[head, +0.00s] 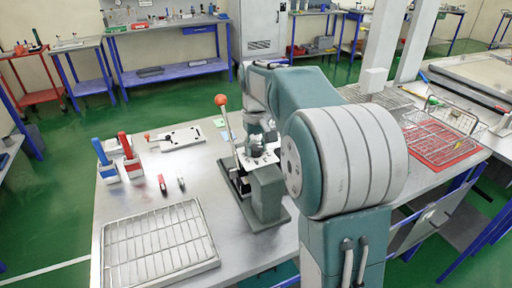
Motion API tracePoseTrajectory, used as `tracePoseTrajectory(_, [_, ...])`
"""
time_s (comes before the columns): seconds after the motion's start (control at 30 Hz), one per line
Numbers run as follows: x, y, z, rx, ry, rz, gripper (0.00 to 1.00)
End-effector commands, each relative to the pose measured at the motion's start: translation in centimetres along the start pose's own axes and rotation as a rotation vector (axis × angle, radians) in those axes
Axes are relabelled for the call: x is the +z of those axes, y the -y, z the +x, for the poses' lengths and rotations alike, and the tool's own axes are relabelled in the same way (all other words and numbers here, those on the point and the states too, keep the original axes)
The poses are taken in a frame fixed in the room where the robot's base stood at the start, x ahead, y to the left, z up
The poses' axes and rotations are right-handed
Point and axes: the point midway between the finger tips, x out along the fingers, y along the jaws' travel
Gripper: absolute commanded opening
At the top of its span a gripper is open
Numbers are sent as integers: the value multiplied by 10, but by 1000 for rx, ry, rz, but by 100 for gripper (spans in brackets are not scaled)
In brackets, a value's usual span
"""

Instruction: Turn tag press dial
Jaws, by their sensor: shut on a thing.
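The tag press (266,190) stands on the near metal table, a grey-green block on a dark base. A lever with an orange ball knob (221,100) rises at its left side. The press dial (262,161) is a pale disc with dark marks on top of the press. My gripper (255,152) points down at the dial from above and is shut on it. The fingers are small and dark here, and my arm hides part of the press's right side.
A wire rack tray (160,247) lies front left. Red (131,158) and blue (105,163) handled tools stand in holders at the left edge. A pale plate with an orange-knobbed lever (176,138) lies behind them. A wire basket (437,140) sits on red at the right.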

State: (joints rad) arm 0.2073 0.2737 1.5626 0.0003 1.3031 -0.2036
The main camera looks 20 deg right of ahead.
Motion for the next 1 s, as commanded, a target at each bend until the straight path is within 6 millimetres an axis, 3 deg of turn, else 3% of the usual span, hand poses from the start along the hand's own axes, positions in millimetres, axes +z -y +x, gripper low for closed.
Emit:
tracePoseTrajectory(0.37, [1, 0, 2, -1, 6, 98, 0])
tracePoseTrajectory(1.0, [1, 1, 3, 1, 10, 666, 0])
